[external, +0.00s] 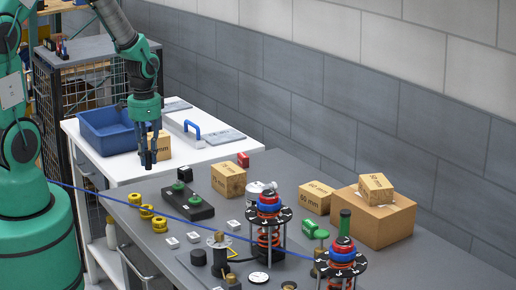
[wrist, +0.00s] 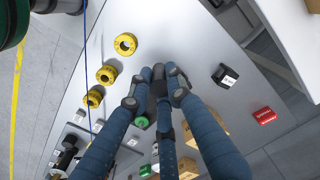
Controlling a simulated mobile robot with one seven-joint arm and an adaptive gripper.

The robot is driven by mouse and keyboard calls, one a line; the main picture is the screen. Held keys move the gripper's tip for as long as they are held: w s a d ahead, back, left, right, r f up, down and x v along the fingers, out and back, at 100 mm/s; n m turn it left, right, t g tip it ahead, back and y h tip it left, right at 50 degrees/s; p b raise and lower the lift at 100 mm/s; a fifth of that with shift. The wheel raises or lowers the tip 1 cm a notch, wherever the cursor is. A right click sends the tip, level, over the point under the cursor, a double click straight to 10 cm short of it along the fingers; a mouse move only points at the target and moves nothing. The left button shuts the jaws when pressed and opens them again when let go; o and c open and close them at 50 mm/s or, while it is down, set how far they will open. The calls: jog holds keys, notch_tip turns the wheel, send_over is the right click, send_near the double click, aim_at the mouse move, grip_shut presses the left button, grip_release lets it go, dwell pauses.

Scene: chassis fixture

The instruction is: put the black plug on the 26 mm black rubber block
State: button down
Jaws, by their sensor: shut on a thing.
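My gripper (external: 149,158) hangs fingers-down above the near edge of the white table and the grey bench. In the wrist view its fingers (wrist: 159,78) are closed together around a small dark thing, which I take to be the black plug (wrist: 158,72); the fingers hide most of it. A small black block with a white label (external: 185,173) stands on the grey bench, to the right of my gripper. It also shows in the wrist view (wrist: 224,77), right of the fingertips and apart from them. Its marking is too small to read.
Yellow rings (external: 147,211) lie left. Spring assemblies (external: 269,222) rise at right. A blue bin (external: 105,130) is behind my gripper.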

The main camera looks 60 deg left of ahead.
jog(key=shift+a, duration=0.1)
dwell(0.3)
send_over(185, 168)
jog(key=shift+s+f, duration=0.1)
jog(key=shift+f, duration=0.65)
jog(key=shift+f, duration=0.1)
jog(key=shift+f+b, duration=0.35)
jog(key=shift+f, duration=1.3)
jog(key=shift+f, duration=0.15)
jog(key=c, duration=1.6)
grip_release()
